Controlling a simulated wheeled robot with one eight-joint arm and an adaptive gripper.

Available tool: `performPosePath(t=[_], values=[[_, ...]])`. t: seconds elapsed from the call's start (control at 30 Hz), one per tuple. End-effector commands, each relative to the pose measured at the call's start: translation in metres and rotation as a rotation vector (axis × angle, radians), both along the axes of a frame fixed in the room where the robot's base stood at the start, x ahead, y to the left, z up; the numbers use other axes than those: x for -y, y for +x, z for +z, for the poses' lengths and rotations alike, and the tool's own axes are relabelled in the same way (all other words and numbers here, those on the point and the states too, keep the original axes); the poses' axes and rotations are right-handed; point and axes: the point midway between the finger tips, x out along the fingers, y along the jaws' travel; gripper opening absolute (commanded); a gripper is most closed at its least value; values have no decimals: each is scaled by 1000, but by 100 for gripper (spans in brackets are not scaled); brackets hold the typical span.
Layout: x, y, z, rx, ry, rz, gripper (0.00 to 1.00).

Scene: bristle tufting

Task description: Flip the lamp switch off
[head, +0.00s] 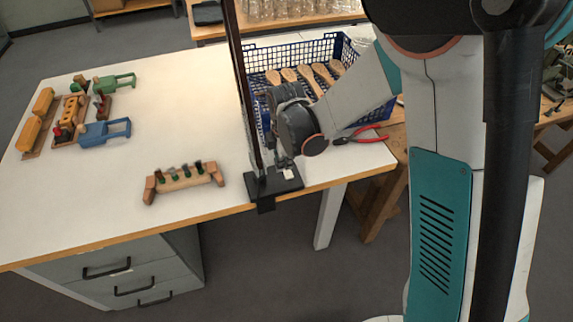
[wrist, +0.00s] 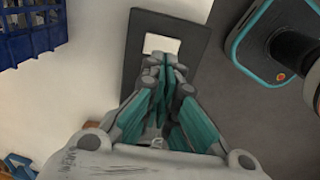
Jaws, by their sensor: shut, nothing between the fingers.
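The lamp's black base (head: 262,186) sits clamped at the front edge of the white table, with a dark upright pole (head: 243,85) rising from it. A small white switch (head: 289,174) is set in the base. In the wrist view the switch (wrist: 161,43) shows as a pale rectangle on the dark base (wrist: 142,25). My gripper (head: 284,161) is shut and empty, pointing down just over the base. In the wrist view its fingertips (wrist: 166,62) overlap the switch's near edge. I cannot tell whether they touch it, or which way the switch is set.
A blue crate (head: 262,57) with wooden brushes stands behind my gripper. Red-handled pliers (head: 360,136) lie to the right. A wooden block holding tufts (head: 184,180) lies left of the base. Clamps and wooden blocks sit at far left; the table's middle is clear.

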Motion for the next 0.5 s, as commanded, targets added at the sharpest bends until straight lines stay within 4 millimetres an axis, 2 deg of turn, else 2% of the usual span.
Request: performPosePath(t=[0.03,0.2,0.33,0.5], values=[[-3,-1,17,0,0,1,0],[0,-6,54,0,0,0,0],[1,-9,78,0,0,0,0],[1,-11,97,0,0,0,0]])
